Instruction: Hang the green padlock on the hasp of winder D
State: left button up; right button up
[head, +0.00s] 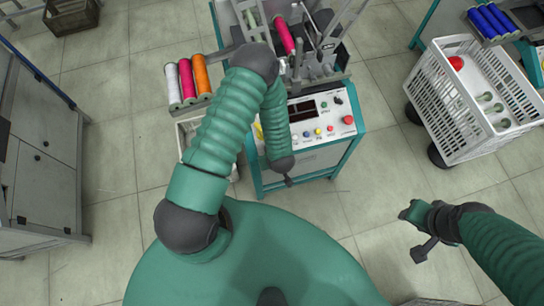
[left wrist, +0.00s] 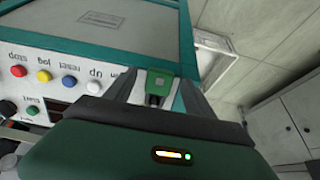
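Bobbins in pink, white and orange (head: 187,82) stand on a holder left of the winder. A white basket cart (head: 460,120) stands at right. A grey cabinet (head: 45,190) is at left, and a brown crate (head: 72,18) lies behind. Floor between winder and cart is clear.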

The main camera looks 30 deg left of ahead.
pick_arm(q)
jog(key=p+v, duration=0.2)
jog(key=v, duration=1.5)
jog(key=shift+p, duration=0.35)
